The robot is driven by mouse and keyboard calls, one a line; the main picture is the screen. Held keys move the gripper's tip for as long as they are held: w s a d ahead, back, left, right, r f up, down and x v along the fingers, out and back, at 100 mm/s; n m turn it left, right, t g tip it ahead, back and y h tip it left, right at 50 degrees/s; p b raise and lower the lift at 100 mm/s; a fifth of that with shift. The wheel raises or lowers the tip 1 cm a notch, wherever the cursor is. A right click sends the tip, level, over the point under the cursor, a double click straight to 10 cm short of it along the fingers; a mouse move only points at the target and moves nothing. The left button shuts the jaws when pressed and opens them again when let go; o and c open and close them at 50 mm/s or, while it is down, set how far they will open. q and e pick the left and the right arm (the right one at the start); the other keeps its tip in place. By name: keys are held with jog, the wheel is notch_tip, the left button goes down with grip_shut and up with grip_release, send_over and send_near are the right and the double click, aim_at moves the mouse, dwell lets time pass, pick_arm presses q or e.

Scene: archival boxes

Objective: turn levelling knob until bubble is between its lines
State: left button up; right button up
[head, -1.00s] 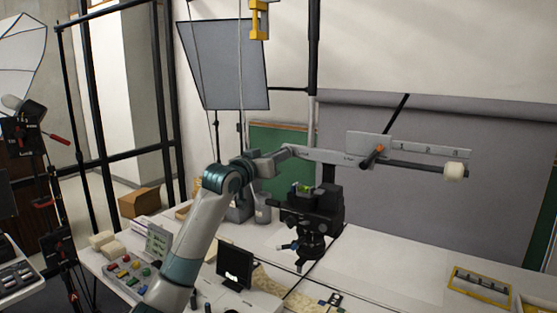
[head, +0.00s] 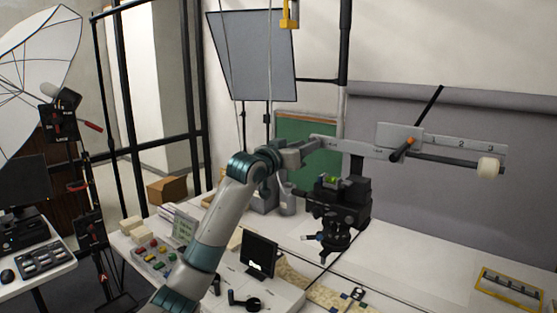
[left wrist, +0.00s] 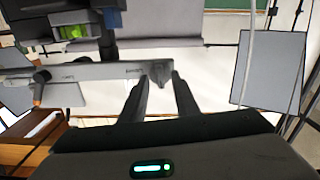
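A black camera head (head: 340,208) hangs below a grey ruled arm. A small level with a green bubble vial (head: 331,182) sits on its top; it also shows in the left wrist view (left wrist: 72,31). The bubble's place against its lines is too small to read. A dark knob with an orange end (head: 404,149) is on the ruled arm; a pale round knob (head: 488,167) is at its right end. I cannot tell which is the levelling knob. My left gripper (head: 305,150) is near the ruled arm's left end. In its wrist view, the fingers (left wrist: 158,88) are apart, with nothing clearly held.
A white table (head: 400,280) holds a small monitor (head: 259,256) and a button box (head: 155,256). A yellow-framed tray (head: 510,289) lies at the right. Dark stand poles and a grey panel (head: 252,56) rise behind. The table's right middle is clear.

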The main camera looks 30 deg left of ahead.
pick_arm(q)
jog(key=s+a+b, duration=0.1)
jog(key=s+b, duration=0.6)
jog(key=s, duration=0.9)
jog(key=shift+s, duration=0.15)
jog(key=shift+a, duration=0.1)
